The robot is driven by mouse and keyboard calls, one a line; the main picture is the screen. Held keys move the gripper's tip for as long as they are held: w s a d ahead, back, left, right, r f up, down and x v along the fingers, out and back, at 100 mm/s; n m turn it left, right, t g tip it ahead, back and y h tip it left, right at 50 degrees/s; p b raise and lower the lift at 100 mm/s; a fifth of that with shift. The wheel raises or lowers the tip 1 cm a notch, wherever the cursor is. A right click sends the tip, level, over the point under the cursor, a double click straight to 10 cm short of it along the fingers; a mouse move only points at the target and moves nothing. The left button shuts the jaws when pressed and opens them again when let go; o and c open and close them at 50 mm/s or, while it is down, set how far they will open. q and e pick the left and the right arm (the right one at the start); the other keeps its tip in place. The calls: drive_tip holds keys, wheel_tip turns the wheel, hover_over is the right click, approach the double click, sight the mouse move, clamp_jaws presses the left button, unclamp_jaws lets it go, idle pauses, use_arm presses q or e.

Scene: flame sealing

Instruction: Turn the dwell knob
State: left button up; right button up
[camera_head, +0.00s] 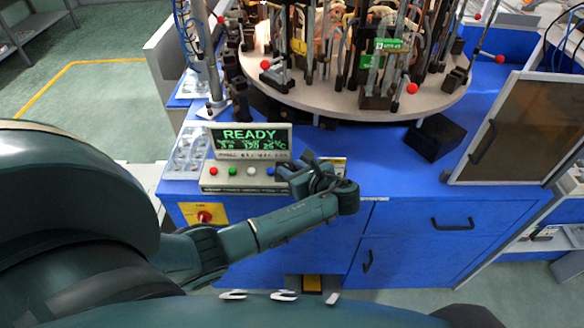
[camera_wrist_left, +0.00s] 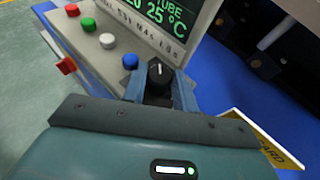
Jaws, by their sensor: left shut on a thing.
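The dwell knob (camera_wrist_left: 159,74) is black with a white pointer mark, at the right end of the button row on the control panel (camera_wrist_left: 100,60). My left gripper (camera_wrist_left: 160,84) is shut on the knob, one finger on each side of it. In the head view my left gripper (camera_head: 298,172) is at the panel's right end and hides the knob. The panel's display (camera_head: 250,138) reads READY in green. My right gripper is in neither view.
Red (camera_head: 213,171), green (camera_head: 234,171), white (camera_head: 251,171) and blue (camera_head: 271,171) buttons sit left of the knob. A yellow plate with a red switch (camera_head: 204,216) is on the bench front. A round turntable (camera_head: 330,98) crowded with fixtures stands behind.

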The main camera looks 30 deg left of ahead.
use_arm(q)
drive_tip(key=shift+a, duration=0.1)
drive_tip(key=o, duration=1)
drive_tip(key=shift+c, duration=0.2)
drive_tip(key=v, duration=1.3)
